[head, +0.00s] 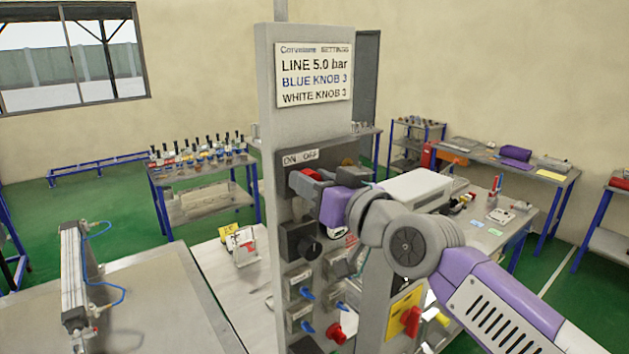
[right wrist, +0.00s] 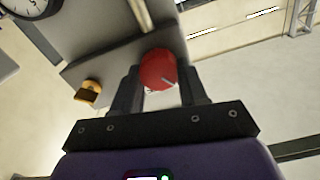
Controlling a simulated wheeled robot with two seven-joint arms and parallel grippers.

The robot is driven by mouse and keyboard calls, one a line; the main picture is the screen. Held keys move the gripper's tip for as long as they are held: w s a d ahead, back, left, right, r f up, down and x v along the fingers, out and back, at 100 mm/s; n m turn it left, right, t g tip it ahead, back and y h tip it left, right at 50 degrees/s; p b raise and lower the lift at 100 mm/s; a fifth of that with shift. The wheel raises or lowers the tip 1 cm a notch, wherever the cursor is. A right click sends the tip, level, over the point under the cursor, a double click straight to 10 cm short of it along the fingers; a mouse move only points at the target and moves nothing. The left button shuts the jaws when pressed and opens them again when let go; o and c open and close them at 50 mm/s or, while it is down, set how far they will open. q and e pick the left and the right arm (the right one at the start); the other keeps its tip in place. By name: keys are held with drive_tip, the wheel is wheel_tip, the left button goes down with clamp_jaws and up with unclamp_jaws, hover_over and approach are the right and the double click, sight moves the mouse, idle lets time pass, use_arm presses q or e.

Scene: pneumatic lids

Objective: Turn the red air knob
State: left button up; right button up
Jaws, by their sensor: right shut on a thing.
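The red air knob (head: 311,175) is on the grey panel (head: 268,120), below an ON/OFF label (head: 300,157). My right gripper (head: 308,187) is at this knob, coming from the right. In the right wrist view, the red knob (right wrist: 158,68) sits between the two dark fingers of my right gripper (right wrist: 160,82), which are shut on it. A pale mark shows on the knob's face. The wrist hides part of the panel in the head view. My left gripper is not in view.
A sign (head: 315,74) reads LINE 5.0 bar, BLUE KNOB 3, WHITE KNOB 3. A black dial knob (head: 300,243) and several blue levers are below. Another red knob (head: 411,321) is on a yellow plate. A pneumatic cylinder (head: 73,275) lies at left.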

drive_tip(key=shift+w+d+f+m+p, duration=0.15)
drive_tip(key=shift+m+p, duration=0.5)
drive_tip(key=shift+m, duration=3.3)
drive_tip(key=shift+d+f+m+p, duration=0.1)
drive_tip(key=shift+m+p, duration=0.55)
drive_tip(key=shift+m, duration=3.3)
drive_tip(key=o, duration=1.1)
drive_tip(key=shift+c, duration=0.2)
drive_tip(key=b+v, duration=0.2)
drive_tip(key=v, duration=0.5)
drive_tip(key=shift+s+d, duration=0.2)
